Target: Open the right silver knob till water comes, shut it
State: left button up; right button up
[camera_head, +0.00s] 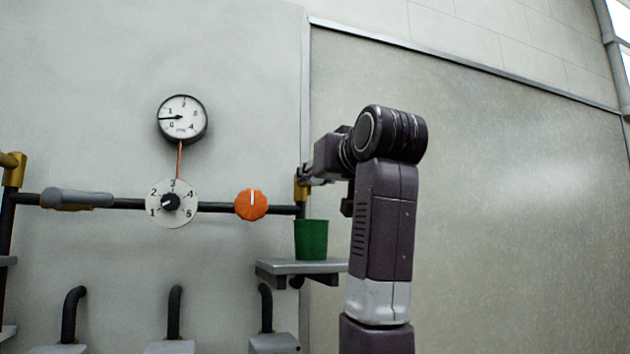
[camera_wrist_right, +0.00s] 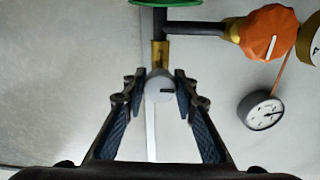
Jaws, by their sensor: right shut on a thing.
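The right silver knob (camera_wrist_right: 158,88) is a round, pale grey cap with a dark mark, on a brass fitting (camera_wrist_right: 160,52) at the pipe's end. In the wrist view my right gripper (camera_wrist_right: 160,90) has a finger on each side of the knob and is shut on it. In the head view my right gripper (camera_head: 304,176) reaches the brass fitting (camera_head: 301,190), and the knob is hidden or too small to tell. A green cup (camera_head: 311,240) stands below the fitting. I see no water stream. My left gripper is not in view.
The cup stands on a small grey shelf (camera_head: 290,267). On the pipe to the left are an orange knob (camera_head: 251,204), a numbered dial (camera_head: 172,203) and a grey lever (camera_head: 77,199). A pressure gauge (camera_head: 182,119) hangs above. The wall panel at right is clear.

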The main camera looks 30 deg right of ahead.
jog(key=shift+r+n, duration=0.1)
jog(key=shift+n, duration=0.2)
dwell(0.4)
jog(key=o, duration=1.2)
jog(key=shift+c, duration=0.2)
jog(key=shift+s, duration=0.1)
jog(key=v, duration=1.2)
